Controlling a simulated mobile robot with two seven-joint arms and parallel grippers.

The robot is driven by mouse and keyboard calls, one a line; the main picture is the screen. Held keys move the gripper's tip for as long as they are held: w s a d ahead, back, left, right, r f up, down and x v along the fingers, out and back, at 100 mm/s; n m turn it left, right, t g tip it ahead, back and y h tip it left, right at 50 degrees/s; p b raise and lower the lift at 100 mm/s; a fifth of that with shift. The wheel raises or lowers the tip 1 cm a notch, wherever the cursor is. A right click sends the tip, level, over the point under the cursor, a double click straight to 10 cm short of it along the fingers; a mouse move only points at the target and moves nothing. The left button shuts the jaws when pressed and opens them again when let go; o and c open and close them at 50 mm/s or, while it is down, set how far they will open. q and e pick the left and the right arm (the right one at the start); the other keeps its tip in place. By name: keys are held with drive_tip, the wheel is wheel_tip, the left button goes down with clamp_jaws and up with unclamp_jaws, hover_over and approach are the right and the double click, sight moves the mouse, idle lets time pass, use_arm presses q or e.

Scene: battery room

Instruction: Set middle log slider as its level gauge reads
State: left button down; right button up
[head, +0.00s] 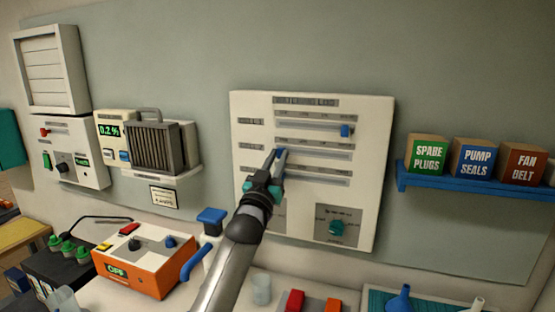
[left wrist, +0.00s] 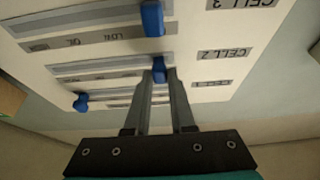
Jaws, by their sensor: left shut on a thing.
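The log panel (head: 310,110) is on the wall, with three horizontal slider slots beside cell labels. The middle slider (head: 281,152), a blue knob, is near the left end of its slot. My left gripper (head: 277,161) is shut on it; in the left wrist view the fingertips (left wrist: 158,82) meet the middle knob (left wrist: 163,66) in the CELL 2 row. The top slider (head: 345,131) is near the right end of its slot. The bottom slider (left wrist: 152,18) shows in the left wrist view and is hidden by my arm in the head view. I cannot make out the level gauge.
A blue shelf (head: 470,190) with labelled boxes is at the right. An orange box (head: 150,265) and a black case with green caps (head: 75,265) are below left.

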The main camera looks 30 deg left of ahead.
use_arm(q)
drive_tip(key=d, duration=0.2)
drive_tip(key=w+d, duration=0.1)
drive_tip(key=d, duration=0.2)
drive_tip(key=shift+w+f, duration=0.1)
drive_tip(key=shift+a, duration=0.1)
drive_tip(key=c, duration=0.8)
unclamp_jaws()
drive_tip(key=shift+o, duration=0.2)
drive_tip(key=b+v, duration=0.1)
drive_tip(key=v, duration=1.4)
drive_tip(key=shift+s, duration=0.2)
